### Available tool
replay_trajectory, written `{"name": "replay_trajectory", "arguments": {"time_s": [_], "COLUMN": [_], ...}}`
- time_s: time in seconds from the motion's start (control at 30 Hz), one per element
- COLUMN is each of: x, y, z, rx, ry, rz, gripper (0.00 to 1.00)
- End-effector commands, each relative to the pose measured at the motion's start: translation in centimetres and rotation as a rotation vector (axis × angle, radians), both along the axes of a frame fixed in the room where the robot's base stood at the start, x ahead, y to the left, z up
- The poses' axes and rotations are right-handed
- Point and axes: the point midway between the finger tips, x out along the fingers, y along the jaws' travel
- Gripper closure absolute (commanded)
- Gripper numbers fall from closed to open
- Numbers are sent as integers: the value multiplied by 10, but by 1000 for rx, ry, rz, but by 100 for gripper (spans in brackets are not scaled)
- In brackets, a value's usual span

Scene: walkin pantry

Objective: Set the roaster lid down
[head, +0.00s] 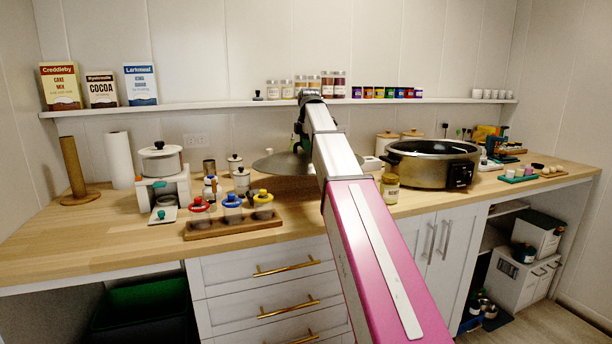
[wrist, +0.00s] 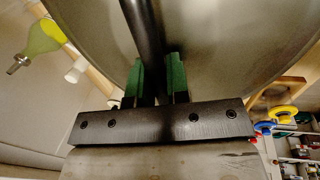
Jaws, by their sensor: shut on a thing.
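The roaster lid (head: 274,164) is a wide grey dome, seen in the head view over the middle of the wooden counter and left of the roaster. My arm hides part of it, and I cannot tell whether its rim touches the counter. In the wrist view the lid (wrist: 225,50) fills the upper part, with its black handle (wrist: 148,35) between the green fingers of my gripper (wrist: 157,82). My gripper is shut on that handle. The roaster (head: 425,172), a bronze-coloured oval pot with a dark rim, stands uncovered to the right.
A jar (head: 390,188) stands at the counter's front edge, between my arm and the roaster. A wooden rack (head: 230,228) of colour-topped jars and several canisters stand left of the lid. The counter's left front (head: 80,237) is clear. A shelf (head: 200,108) runs behind.

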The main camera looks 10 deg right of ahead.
Motion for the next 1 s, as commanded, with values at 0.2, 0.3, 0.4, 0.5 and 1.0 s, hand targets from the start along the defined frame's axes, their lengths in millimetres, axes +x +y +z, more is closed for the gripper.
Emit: {"name": "replay_trajectory", "arguments": {"time_s": [0.2,0.3,0.4,0.5,1.0], "x": [-2,-1,0,-1,0], "y": [0,0,0,0,0], "z": [-36,-47,-52,-60,-87], "rx": [0,0,-1,0,-1], "ry": [1,1,0,0,0], "rz": [-1,-1,-1,-1,-1], "gripper": [100,100,100,100,100]}}
